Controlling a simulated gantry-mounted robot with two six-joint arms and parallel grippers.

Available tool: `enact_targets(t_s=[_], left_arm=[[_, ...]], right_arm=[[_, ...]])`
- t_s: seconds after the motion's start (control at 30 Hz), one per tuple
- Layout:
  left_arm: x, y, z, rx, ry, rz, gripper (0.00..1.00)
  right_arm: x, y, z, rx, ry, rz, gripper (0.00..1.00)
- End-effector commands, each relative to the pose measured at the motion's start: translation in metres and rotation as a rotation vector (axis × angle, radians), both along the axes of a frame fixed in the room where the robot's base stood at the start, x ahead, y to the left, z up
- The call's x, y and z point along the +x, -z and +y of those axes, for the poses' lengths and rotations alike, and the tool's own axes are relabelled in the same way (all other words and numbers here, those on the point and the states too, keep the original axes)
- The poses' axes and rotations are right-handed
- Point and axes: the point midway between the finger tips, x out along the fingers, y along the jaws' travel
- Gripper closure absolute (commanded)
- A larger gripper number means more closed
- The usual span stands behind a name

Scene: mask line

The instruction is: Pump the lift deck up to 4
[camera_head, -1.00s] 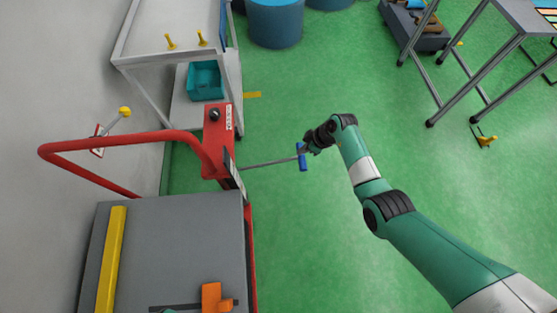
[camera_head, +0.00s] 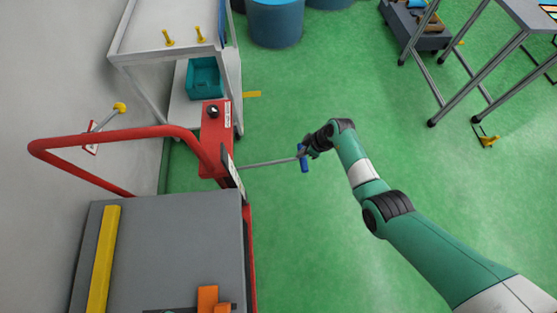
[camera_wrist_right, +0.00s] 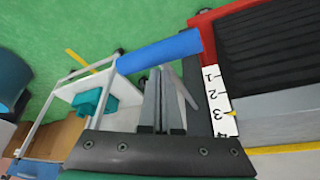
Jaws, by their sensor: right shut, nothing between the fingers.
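The lift deck (camera_head: 170,245) is a grey platform at the lower left of the head view, with a red frame (camera_head: 110,136) behind it. A thin grey pump lever (camera_head: 265,163) runs right from the red post (camera_head: 215,137) to a blue grip (camera_head: 303,158). My right gripper (camera_head: 310,150) is at this blue grip. In the wrist view its fingers (camera_wrist_right: 161,100) are shut with nothing between them, and the blue grip (camera_wrist_right: 160,51) lies across just beyond the tips. A white scale (camera_wrist_right: 217,100) reads 1 to 4, with a small yellow mark beside 3. My left gripper is not in view.
A yellow bar (camera_head: 104,260) and an orange block (camera_head: 208,299) lie on the deck. A white shelf (camera_head: 165,53) with a teal bin (camera_head: 205,78) stands behind the post. A grey-legged table (camera_head: 480,60) stands far right. Green floor between is clear.

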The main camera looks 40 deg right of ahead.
Motion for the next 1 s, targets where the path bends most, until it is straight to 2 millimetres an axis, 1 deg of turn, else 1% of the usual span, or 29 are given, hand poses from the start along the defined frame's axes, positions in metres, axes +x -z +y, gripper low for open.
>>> enact_targets(t_s=[0.03,0.1,1.0], left_arm=[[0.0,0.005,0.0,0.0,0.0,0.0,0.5],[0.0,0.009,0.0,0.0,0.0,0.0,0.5],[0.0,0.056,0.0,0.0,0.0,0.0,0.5]], right_arm=[[0.0,0.007,0.001,0.0,0.0,0.001,1.0],[0.0,0.012,0.001,0.0,0.0,0.001,1.0],[0.001,0.075,0.005,0.001,-0.001,0.002,1.0]])
